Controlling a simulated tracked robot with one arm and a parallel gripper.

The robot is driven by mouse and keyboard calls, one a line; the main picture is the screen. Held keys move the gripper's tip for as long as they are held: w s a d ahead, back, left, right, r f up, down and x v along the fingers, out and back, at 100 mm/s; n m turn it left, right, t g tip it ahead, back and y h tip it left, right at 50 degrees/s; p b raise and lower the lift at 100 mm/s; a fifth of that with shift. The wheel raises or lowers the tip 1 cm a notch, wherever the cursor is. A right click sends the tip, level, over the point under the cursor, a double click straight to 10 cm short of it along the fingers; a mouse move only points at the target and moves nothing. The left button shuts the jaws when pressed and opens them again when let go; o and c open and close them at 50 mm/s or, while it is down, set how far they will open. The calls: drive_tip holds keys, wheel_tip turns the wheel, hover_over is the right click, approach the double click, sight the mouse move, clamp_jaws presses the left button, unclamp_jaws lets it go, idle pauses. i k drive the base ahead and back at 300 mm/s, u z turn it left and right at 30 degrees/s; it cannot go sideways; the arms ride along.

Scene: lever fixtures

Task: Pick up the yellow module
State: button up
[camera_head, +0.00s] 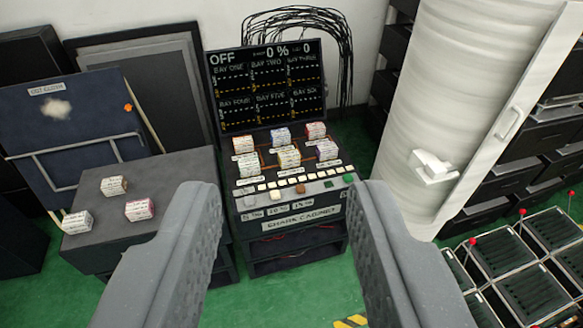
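The yellow module (289,158) appears to be the small pale block with yellowish sides in the middle of the front row on the chaos cabinet (297,224). Other small blocks with white labelled tops stand around it: a blue one (280,136) behind, a purple one (327,150) to its right and a reddish one (249,165) to its left. My gripper (281,190) is open and empty. Its two grey fingers frame the cabinet from either side, well short of the modules. The yellow module is in clear view between them.
A dark table (140,166) at left holds three more blocks. The cabinet's upright screen (266,88) reads OFF and stands behind the modules, with a row of buttons (285,184) in front. A white cylinder (440,100) and black racks (530,290) stand at right. Green floor shows in front.

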sight(289, 158)
drive_tip(key=z, duration=0.1)
drive_tip(key=k, duration=0.25)
drive_tip(key=u, duration=0.45)
drive_tip(key=i, duration=1.25)
drive_tip(key=z, duration=0.6)
drive_tip(key=i, duration=1.3)
drive_tip(key=z, duration=0.9)
